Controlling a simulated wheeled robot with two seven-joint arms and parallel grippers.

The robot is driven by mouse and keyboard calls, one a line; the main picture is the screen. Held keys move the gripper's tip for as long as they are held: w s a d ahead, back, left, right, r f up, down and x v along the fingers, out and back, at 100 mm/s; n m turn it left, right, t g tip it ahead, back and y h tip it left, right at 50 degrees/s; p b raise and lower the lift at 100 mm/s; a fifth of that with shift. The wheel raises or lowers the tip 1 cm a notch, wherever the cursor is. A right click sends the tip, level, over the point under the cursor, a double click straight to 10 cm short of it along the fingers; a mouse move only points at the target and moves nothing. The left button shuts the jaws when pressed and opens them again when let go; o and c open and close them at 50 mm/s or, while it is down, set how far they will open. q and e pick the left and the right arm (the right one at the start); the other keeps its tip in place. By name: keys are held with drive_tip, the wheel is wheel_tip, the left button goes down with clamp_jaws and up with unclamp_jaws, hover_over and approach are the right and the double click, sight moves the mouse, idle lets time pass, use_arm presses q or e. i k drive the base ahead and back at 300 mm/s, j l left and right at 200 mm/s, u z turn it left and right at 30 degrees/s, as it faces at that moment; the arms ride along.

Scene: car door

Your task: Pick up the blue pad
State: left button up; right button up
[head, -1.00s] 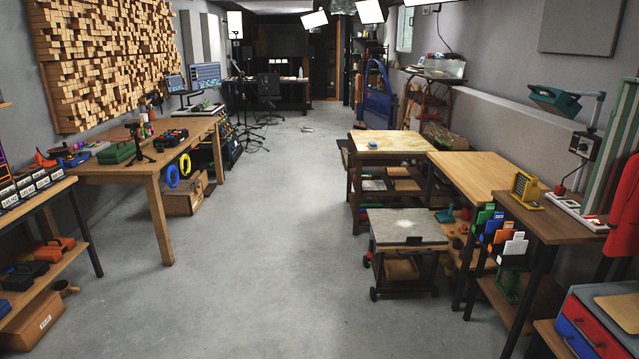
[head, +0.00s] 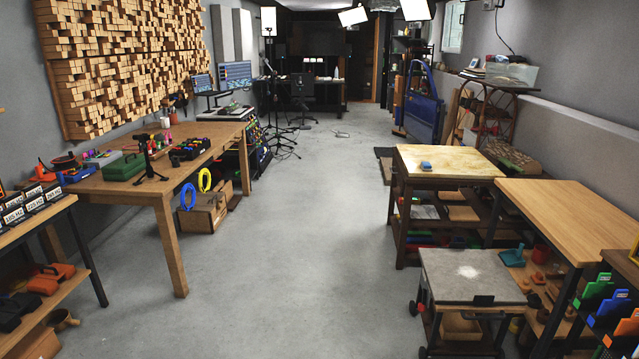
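The blue pad (head: 426,166) is a small blue block, seemingly with a pale part. It lies on the light wooden top of a dark-framed workbench (head: 460,162), right of the middle in the head view. The blue car door (head: 424,104) stands upright on the floor behind that bench. Neither of my grippers shows in the head view, and the pad is some way ahead of me.
Clear grey floor (head: 272,255) runs down the middle. A long wooden table (head: 120,188) with tools stands on the left. A low grey-topped cart (head: 470,277) and another wooden bench (head: 575,215) stand on the right. Boxes (head: 206,211) sit under the left table.

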sight(425, 166)
drive_tip(key=i+j+z, duration=0.15)
drive_tip(key=i, duration=2)
drive_tip(key=i+l+u, duration=0.1)
drive_tip(key=i, duration=0.6)
drive_tip(key=i+j+z, duration=0.15)
drive_tip(key=i, duration=1.3)
drive_tip(key=i+z, duration=0.25)
drive_tip(key=i, duration=0.35)
drive_tip(key=i+j+z, duration=0.25)
drive_tip(key=i, duration=0.4)
drive_tip(key=i+z, duration=0.3)
drive_tip(key=z, duration=0.2)
drive_tip(key=i+j+z, duration=0.15)
drive_tip(key=i+z, duration=0.15)
drive_tip(key=z, duration=0.15)
drive_tip(key=i+j+z, duration=0.2)
drive_tip(key=z, duration=0.3)
drive_tip(key=i+j+z, duration=0.65)
drive_tip(key=k+l, duration=0.05)
drive_tip(key=k, duration=0.05)
